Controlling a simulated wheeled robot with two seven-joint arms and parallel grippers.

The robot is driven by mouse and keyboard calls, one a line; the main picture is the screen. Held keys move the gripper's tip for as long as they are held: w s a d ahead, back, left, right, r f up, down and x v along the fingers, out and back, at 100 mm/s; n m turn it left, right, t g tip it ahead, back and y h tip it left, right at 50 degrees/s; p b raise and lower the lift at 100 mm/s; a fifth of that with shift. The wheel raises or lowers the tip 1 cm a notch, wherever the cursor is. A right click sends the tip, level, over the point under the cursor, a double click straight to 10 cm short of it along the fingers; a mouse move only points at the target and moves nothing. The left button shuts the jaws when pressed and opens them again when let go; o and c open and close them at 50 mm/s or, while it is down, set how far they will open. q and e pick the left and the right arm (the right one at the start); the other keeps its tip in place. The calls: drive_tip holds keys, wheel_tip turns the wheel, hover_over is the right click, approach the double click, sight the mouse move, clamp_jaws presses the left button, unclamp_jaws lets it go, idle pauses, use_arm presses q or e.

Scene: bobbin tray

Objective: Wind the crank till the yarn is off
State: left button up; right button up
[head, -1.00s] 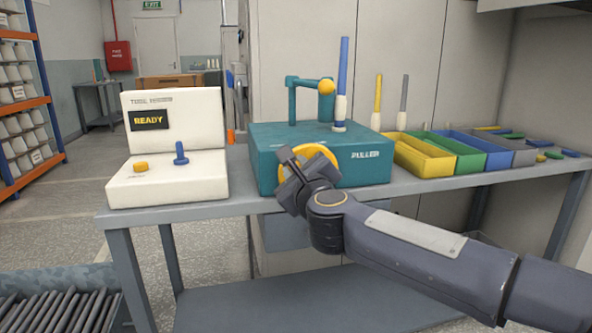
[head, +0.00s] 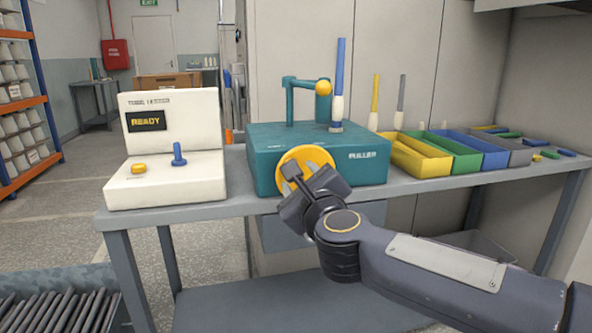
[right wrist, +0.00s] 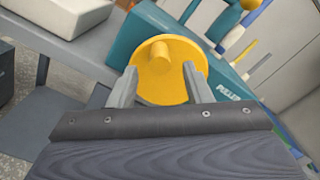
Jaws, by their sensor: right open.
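The teal puller (head: 262,150) stands on the bench. On its front is a round yellow crank disc (head: 292,155) with a short yellow knob, clear in the right wrist view (right wrist: 162,66). My right gripper (head: 308,172) is open at the front of the disc. In the right wrist view its two fingers stand either side of the knob, with gaps between. On top of the puller, a tall blue stick carries white yarn (head: 337,110) at its foot. A teal arm with an orange ball (head: 323,88) stands beside it. My left gripper is out of view.
A white panel (head: 205,180) reading "READY", with a yellow button and a blue lever, is at the left of the bench. Yellow (head: 420,165), green, blue and grey bins stand to the right. Yellow and grey sticks with white lower parts stand behind the bins.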

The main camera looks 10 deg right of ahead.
drive_tip(key=s, duration=0.2)
drive_tip(key=shift+s, duration=0.35)
